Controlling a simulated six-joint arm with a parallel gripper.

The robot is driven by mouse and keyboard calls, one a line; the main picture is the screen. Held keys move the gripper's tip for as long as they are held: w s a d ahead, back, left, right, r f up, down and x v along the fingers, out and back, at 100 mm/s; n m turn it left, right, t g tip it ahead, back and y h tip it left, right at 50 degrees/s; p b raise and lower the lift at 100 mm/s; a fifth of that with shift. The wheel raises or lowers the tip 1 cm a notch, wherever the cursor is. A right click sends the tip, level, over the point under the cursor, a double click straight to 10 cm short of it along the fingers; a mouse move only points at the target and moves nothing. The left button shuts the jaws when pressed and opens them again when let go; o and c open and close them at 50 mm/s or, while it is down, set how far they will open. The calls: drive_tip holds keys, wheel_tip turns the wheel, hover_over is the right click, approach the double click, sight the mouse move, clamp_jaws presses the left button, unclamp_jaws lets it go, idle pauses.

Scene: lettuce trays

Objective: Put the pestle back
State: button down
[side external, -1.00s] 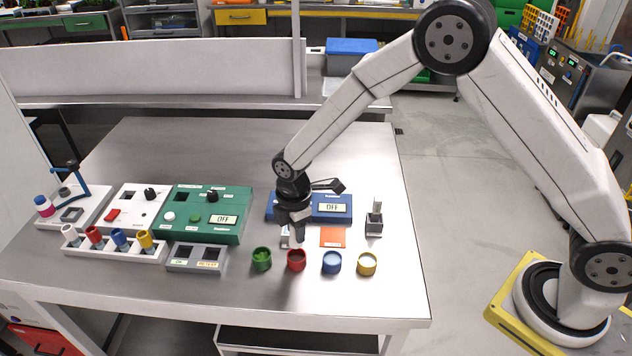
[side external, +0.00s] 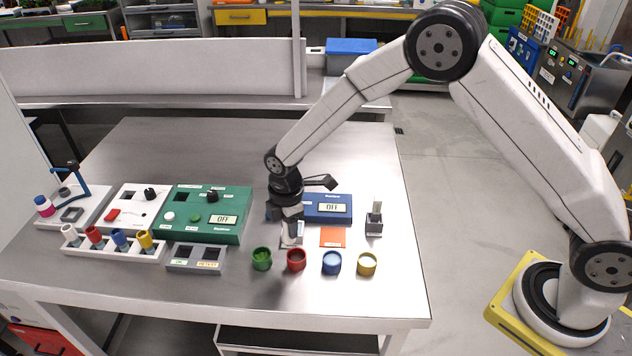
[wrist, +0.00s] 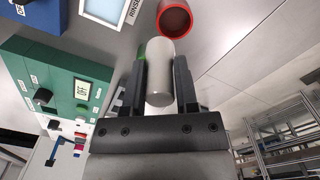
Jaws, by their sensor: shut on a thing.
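My gripper (side external: 291,222) points down above the near-middle of the bench. Its jaws are shut on the pestle, a pale grey-white cylinder (wrist: 160,75) held between the two dark fingers in the wrist view. The red cup also shows in the wrist view (wrist: 175,18). Green (side external: 262,259), blue (side external: 331,262) and yellow (side external: 367,263) cups stand in the same row. A small grey holder (side external: 374,228) with an upright piece stands at right.
A blue device (side external: 328,208) reading OFF is behind my gripper, with an orange pad (side external: 333,237) before it. A green device (side external: 205,214) and a white rack (side external: 115,248) with several coloured-top pieces stand left. The bench front and back are clear.

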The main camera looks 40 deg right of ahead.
drive_tip(key=w+a+f, duration=0.1)
drive_tip(key=w, duration=1)
drive_tip(key=shift+w+f, duration=0.1)
drive_tip(key=shift+f, duration=0.15)
drive_tip(key=shift+f, duration=2.55)
drive_tip(key=shift+f, duration=0.25)
drive_tip(key=shift+c, duration=1.5)
unclamp_jaws()
drive_tip(key=shift+r, duration=0.2)
wheel_tip(320, 180, up, 7)
